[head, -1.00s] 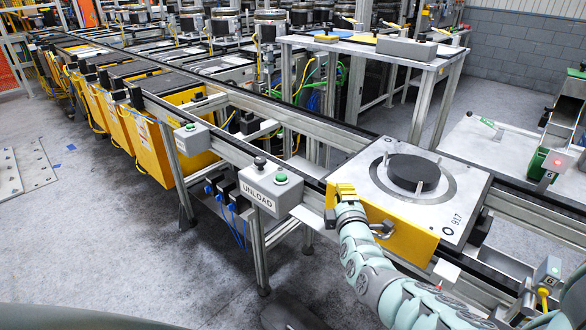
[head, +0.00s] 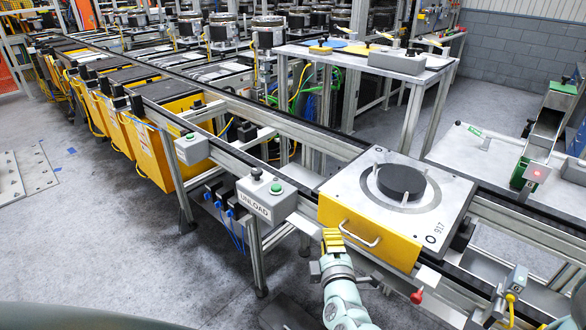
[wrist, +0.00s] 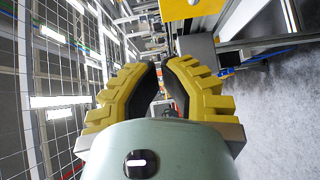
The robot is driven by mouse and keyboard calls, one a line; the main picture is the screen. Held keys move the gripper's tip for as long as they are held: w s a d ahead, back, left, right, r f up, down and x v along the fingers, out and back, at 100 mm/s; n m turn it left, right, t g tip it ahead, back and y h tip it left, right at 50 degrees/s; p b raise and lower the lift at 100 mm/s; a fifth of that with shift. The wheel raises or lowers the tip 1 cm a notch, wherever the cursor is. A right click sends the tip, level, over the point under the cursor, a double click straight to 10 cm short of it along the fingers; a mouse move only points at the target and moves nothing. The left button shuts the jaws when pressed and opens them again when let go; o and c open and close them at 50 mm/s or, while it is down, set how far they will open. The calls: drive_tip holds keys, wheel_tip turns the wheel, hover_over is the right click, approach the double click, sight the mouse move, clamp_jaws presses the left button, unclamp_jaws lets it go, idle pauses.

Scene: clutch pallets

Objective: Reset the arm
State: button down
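My gripper (head: 333,240) has yellow ribbed fingers and is in front of the yellow face of the pallet (head: 330,185) marked 917, left of its metal handle. It appears apart from the handle. In the wrist view, the two fingers (wrist: 160,68) lean toward each other with a narrow gap between the tips. Nothing is held between them.
A dark round disc (head: 401,182) lies on the pallet. A grey UNLOAD button box (head: 266,199) is to the left on the conveyor rail (head: 225,160). A side table (head: 350,55) stands behind. Open floor (head: 90,240) is at the left.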

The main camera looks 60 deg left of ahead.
drive_tip(key=shift+s+d, duration=0.25)
drive_tip(key=shift+d, duration=0.2)
